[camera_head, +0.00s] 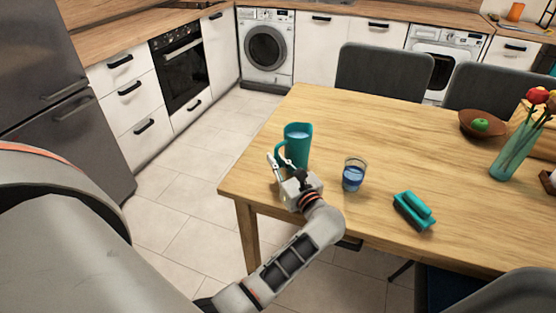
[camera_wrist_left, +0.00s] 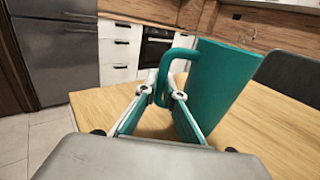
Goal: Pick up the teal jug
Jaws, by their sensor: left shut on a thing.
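The teal jug (camera_head: 298,146) stands on the wooden table near its left edge, with pale blue contents showing at its top. My left gripper (camera_head: 280,163) is at the jug's handle, on the near left side. In the left wrist view the jug (camera_wrist_left: 217,85) fills the right of centre, and its handle (camera_wrist_left: 165,75) points left. The fingers of my left gripper (camera_wrist_left: 162,96) are closed around the handle. The jug looks tilted in the wrist view, but upright in the head view. I cannot tell whether its base touches the table. My right gripper is not in view.
A glass with blue liquid (camera_head: 353,174) stands right of the jug. A brown bowl (camera_head: 483,124) with a green apple and a flower vase (camera_head: 514,152) stand at the far right. Grey chairs (camera_head: 384,72) line the table's far side.

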